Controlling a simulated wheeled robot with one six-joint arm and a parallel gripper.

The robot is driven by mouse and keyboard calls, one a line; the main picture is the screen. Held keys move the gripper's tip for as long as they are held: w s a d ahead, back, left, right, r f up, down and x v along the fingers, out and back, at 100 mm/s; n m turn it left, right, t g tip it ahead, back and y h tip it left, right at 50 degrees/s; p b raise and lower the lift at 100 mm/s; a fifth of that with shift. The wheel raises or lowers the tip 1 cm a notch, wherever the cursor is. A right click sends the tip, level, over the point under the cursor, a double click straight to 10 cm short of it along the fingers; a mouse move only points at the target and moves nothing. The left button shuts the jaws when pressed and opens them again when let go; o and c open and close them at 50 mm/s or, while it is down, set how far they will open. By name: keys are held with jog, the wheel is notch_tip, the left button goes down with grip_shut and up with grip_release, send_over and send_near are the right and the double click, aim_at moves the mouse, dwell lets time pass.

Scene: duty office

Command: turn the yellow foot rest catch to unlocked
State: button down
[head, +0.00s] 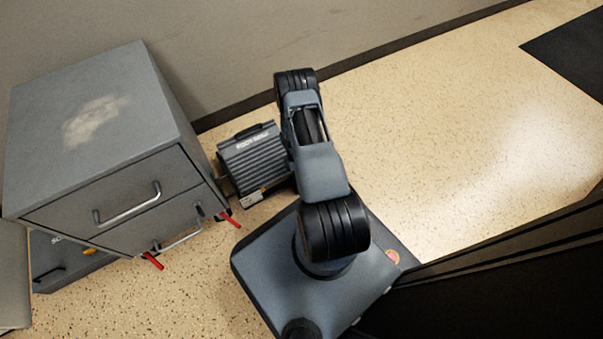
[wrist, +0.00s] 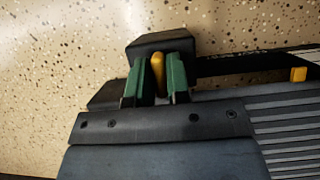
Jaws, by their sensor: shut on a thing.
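The foot rest (head: 249,158) is a grey ribbed unit on the floor between the cabinet and my arm in the head view. Its ribbed surface (wrist: 288,128) seems to show at the right of the wrist view. The yellow catch (wrist: 157,62) is a short lever beside a black block. My gripper (wrist: 159,80) is shut on the catch, with one green finger on each side of it. In the head view my arm hides the gripper and the held catch. The catch's lock marking cannot be read.
A grey drawer cabinet (head: 95,115) stands left of the foot rest, with red handles (head: 153,261) sticking out low. A second yellow piece (wrist: 298,74) shows at the right in the wrist view.

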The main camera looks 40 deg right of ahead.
dwell(0.5)
jog(key=c, duration=1.2)
grip_release()
jog(key=shift+o, duration=0.2)
jog(key=p+v, duration=0.5)
jog(key=v, duration=0.8)
jog(key=shift+w+r, duration=0.15)
jog(key=shift+r, duration=0.25)
jog(key=w+a+r+t+p, duration=0.1)
jog(key=a+r+p, duration=0.35)
jog(key=r, duration=1.05)
jog(key=w+a+r+t+h+p, duration=0.1)
jog(key=r+p, duration=0.7)
jog(key=r, duration=0.6)
jog(key=w+a+r+t+p, duration=0.1)
jog(key=a+r+t+p, duration=0.15)
jog(key=r+p, duration=0.85)
jog(key=s+a+r+t+p, duration=0.1)
jog(key=s+a+r+p, duration=0.2)
jog(key=r, duration=0.9)
jog(key=s+a+r+n+t+p, duration=0.1)
jog(key=s+a+r+p, duration=0.3)
jog(key=r, duration=0.8)
jog(key=s+a+r+t+p, duration=0.1)
jog(key=s+a+r+p, duration=0.2)
jog(key=s+r+p, duration=0.4)
notch_tip(320, 180, up, 6)
jog(key=shift+s+a+f+n+y, duration=0.1)
jog(key=shift+s+a+n+y, duration=0.25)
jog(key=shift+s, duration=0.2)
